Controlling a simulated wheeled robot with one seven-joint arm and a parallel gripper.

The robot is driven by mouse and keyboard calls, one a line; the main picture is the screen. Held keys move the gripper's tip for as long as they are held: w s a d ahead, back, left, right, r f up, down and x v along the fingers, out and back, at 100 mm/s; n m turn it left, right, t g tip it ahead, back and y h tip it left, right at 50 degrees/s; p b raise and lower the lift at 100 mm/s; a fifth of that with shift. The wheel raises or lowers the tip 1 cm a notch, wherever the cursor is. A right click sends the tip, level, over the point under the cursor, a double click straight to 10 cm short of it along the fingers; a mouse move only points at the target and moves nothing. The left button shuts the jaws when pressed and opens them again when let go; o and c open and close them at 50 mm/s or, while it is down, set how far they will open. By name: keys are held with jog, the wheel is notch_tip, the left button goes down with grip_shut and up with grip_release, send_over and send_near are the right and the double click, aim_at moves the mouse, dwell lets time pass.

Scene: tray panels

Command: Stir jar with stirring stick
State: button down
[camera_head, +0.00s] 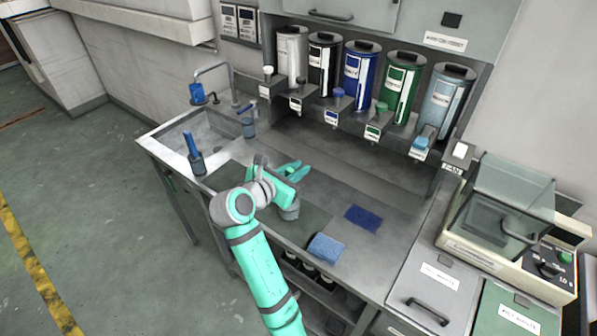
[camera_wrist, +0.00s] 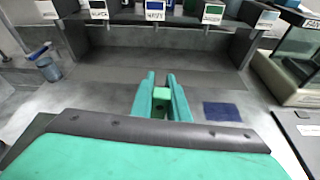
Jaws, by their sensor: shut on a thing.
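My gripper (camera_head: 292,170) is low over the grey counter, its teal fingers pointing toward the back. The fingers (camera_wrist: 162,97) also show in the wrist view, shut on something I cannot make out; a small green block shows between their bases. I cannot identify a stirring stick in the jaws. A blue stick-like thing (camera_head: 191,146) stands upright in a dark holder at the counter's left, well apart from my gripper. Several small dark jars (camera_head: 308,268) sit on a shelf below the counter front, partly hidden. I cannot tell which jar is meant.
A sink with a faucet (camera_head: 213,68) is at left. Labelled dispensers (camera_head: 357,75) line the back wall. A glass-lidded machine (camera_head: 507,200) stands far right.

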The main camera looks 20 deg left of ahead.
notch_tip(320, 180, up, 8)
jog(key=shift+r, duration=0.25)
dwell(1.0)
dwell(0.7)
notch_tip(320, 180, up, 5)
dwell(0.6)
dwell(0.5)
